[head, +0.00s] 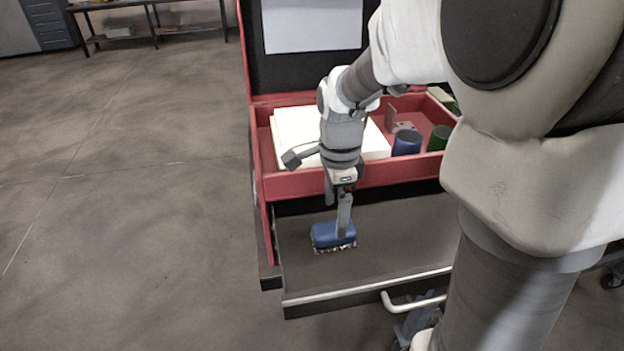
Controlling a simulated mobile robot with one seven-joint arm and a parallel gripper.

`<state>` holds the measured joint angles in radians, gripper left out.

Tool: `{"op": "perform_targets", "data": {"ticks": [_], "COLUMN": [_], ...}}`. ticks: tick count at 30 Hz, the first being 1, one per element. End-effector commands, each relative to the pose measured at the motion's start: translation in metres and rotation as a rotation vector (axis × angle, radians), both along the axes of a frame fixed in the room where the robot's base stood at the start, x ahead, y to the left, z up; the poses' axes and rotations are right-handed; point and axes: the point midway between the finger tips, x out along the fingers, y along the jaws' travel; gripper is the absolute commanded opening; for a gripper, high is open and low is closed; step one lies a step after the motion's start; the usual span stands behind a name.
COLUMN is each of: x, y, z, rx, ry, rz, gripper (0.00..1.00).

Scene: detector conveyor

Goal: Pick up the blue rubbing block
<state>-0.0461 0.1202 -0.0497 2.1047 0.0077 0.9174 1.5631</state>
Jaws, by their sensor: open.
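The blue rubbing block (322,237) lies in the open dark drawer (400,240), near its left side. It has a blue top and a speckled pale and dark underside. My gripper (345,232) points down right at the block, with a grey finger in front of part of its right half. The jaws are open. The other finger is hard to make out, and I cannot tell whether the fingers touch the block.
Above the drawer is a red tray (400,174) holding a white block (295,125), a blue cup (407,143), a green cup (439,138) and a grey bracket. The drawer's front edge has a pale handle (405,304). The drawer floor right of the block is clear.

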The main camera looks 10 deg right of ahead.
Motion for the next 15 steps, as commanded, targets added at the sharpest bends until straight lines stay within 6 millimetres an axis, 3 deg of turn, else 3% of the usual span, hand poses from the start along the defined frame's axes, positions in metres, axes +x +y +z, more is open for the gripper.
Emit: {"op": "perform_targets", "data": {"ticks": [9,15], "x": [-0.003,-0.003], "y": [0.000,0.000], "z": [-0.040,-0.053], "rx": [0.000,0.000], "ry": [0.004,0.001], "rz": [0.000,0.000], "gripper": [0.97,0.97]}}
